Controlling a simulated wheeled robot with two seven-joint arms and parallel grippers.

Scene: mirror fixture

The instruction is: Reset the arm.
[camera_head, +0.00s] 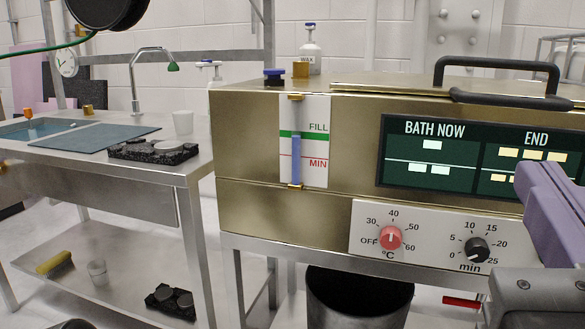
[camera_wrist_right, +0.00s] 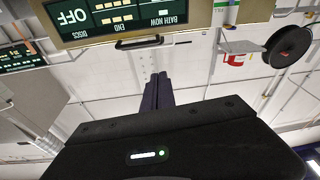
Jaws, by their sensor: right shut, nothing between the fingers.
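My right gripper (camera_head: 538,182) is at the right edge of the head view, in front of the gold bath unit (camera_head: 250,160). Its purple fingers are together with nothing between them, and they cover part of the END panel (camera_head: 530,150). The same fingers show dark and closed in the right wrist view (camera_wrist_right: 158,82), pointing toward the black handle (camera_wrist_right: 152,42) of the unit, which appears upside down there. My left gripper is not in view.
A steel table (camera_head: 180,172) at left holds a black tray (camera_head: 153,152) and a white cup (camera_head: 183,122). A black bucket (camera_head: 358,300) stands beneath the unit.

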